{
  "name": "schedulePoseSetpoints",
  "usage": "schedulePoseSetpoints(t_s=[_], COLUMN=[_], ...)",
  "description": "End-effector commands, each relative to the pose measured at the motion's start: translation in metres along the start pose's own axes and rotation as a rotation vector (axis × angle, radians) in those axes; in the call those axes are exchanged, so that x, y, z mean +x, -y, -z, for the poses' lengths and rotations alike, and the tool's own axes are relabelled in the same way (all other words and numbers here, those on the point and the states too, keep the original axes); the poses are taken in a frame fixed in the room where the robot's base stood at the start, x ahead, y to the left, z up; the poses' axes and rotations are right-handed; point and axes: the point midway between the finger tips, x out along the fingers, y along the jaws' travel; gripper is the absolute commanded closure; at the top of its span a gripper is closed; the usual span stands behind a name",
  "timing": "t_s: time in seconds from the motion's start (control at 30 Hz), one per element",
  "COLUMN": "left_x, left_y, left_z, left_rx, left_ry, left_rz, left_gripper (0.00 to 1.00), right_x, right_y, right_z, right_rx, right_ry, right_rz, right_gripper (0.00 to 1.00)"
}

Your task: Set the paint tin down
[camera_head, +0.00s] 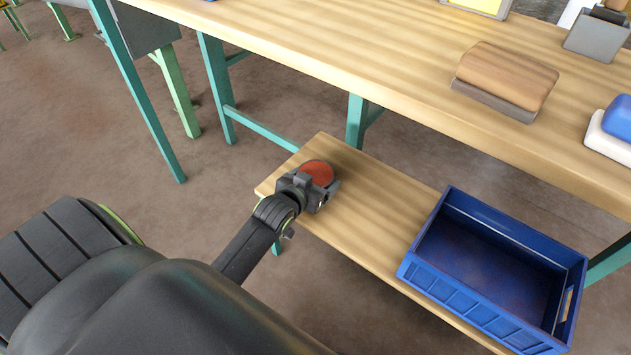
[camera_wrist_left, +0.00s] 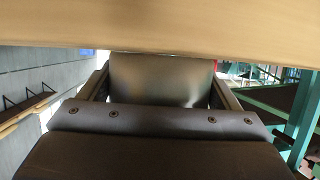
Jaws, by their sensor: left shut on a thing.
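The paint tin (camera_head: 317,173) shows a round, rust-red top in the head view. My left gripper (camera_head: 318,187) is shut on it at the near left end of the lower wooden shelf (camera_head: 372,187). The jaws hide the near side of the tin. In the left wrist view the tin's dark grey side (camera_wrist_left: 160,80) fills the space between the fingers of my left gripper (camera_wrist_left: 160,88). I cannot tell whether the tin's base touches the shelf. My right gripper is not in view.
An empty-looking blue crate (camera_head: 415,272) stands on the shelf to the right, with bare wood between it and the tin. The workbench top (camera_head: 370,60) overhangs behind. A wooden-topped block (camera_head: 508,77) and a blue-and-white item (camera_head: 617,120) lie on it.

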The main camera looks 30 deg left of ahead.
Motion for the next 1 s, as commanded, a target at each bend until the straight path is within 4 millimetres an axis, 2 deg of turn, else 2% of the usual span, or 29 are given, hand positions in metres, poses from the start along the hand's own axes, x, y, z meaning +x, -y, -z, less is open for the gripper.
schedulePoseSetpoints(t_s=[0.03, 0.23, 0.27, 0.37, 0.67, 0.77, 1.0], left_x=[0.0, 0.001, 0.001, 0.001, -0.003, -0.015, -0.065], left_y=[-0.001, -0.001, 0.0, 0.0, 0.0, 0.0, 0.0], left_z=[0.005, 0.002, -0.001, -0.001, 0.002, 0.003, 0.004], left_rx=[0.001, 0.001, 0.0, 0.0, 0.0, 0.0, -0.002], left_ry=[-0.009, -0.007, 0.001, 0.0, 0.0, 0.002, 0.003], left_rz=[-0.002, -0.001, 0.0, 0.0, 0.0, 0.0, 0.001], left_gripper=[0.7, 0.7, 0.12, 0.0, 0.0, 0.0, 0.0], right_x=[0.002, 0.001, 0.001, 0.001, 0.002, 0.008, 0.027], right_y=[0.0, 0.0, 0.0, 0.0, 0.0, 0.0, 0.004], right_z=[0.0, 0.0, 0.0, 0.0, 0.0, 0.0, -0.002], right_rx=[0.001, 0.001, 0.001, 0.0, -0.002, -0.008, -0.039], right_ry=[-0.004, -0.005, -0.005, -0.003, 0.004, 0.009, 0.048], right_rz=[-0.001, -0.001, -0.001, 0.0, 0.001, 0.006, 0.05], right_gripper=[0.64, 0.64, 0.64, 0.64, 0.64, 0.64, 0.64])
